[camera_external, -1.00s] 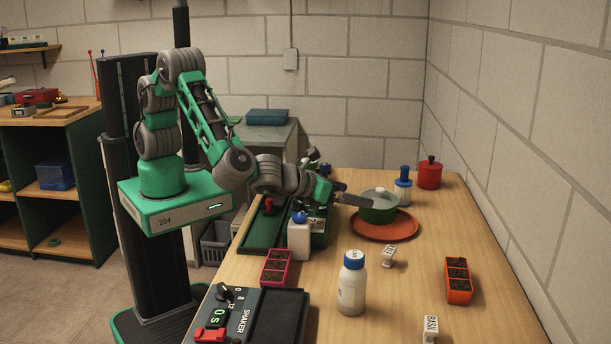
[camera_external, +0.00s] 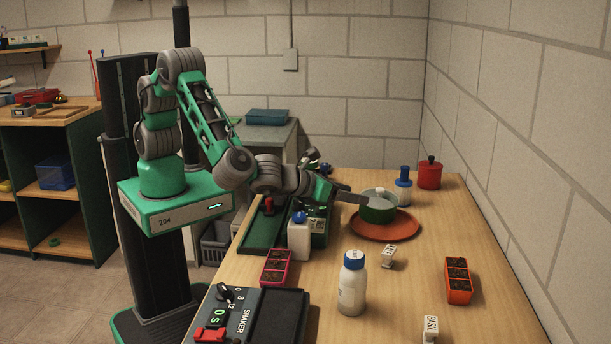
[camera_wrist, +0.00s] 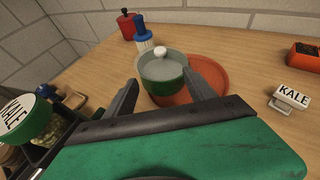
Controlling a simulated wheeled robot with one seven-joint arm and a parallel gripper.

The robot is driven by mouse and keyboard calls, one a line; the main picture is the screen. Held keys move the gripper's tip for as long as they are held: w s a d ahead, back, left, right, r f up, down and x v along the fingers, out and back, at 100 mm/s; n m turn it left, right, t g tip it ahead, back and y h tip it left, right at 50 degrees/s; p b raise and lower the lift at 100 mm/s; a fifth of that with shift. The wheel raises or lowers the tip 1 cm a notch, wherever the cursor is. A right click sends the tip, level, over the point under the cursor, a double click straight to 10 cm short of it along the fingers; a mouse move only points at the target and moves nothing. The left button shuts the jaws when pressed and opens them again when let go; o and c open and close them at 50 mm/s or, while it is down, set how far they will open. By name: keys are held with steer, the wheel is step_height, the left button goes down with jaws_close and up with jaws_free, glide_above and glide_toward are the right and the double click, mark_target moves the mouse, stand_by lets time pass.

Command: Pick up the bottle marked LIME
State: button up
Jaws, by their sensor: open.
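No label reading LIME can be made out in either view. A white bottle with a blue cap (camera_external: 352,284) stands upright at the front middle of the table; its lettering is too small to read. Another white bottle with a blue cap (camera_external: 299,237) stands near the table's left side. A blue-topped container (camera_external: 403,188) stands at the back, also in the wrist view (camera_wrist: 143,34). My gripper (camera_external: 362,200) is open and empty. In the wrist view its fingers (camera_wrist: 160,84) point towards a green pot (camera_wrist: 164,84) with a grey lid, which shows between them.
The pot stands on an orange saucer (camera_external: 385,232). A red lidded pot (camera_external: 429,175) is behind it. A KALE tag (camera_wrist: 292,96), an orange seedling tray (camera_external: 458,282), a pink one (camera_external: 276,268), a BASIL tag (camera_external: 430,329) and a shaker (camera_external: 243,318) are around.

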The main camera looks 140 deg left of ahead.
steer(key=shift+c, duration=0.3)
step_height(320, 180, up, 6)
steer(key=m+t+h+p, duration=0.3)
steer(key=m+t, duration=0.7)
steer(key=t, duration=0.2)
glide_above(353, 282)
steer(key=s+a+v, duration=0.1)
steer(key=v, duration=0.5)
steer(key=shift+n, duration=0.4)
steer(key=w+a+f, duration=0.1)
steer(key=w+a, duration=0.1)
steer(key=w+a+f+p, duration=0.1)
steer(key=w, duration=0.1)
steer(key=w+a+f+p, duration=0.1)
steer(key=w+a, duration=0.1)
steer(key=shift+a+f, duration=0.1)
steer(key=shift+a, duration=0.25)
steer(key=shift+w+a, duration=0.15)
steer(key=shift+w, duration=0.1)
jaws_close()
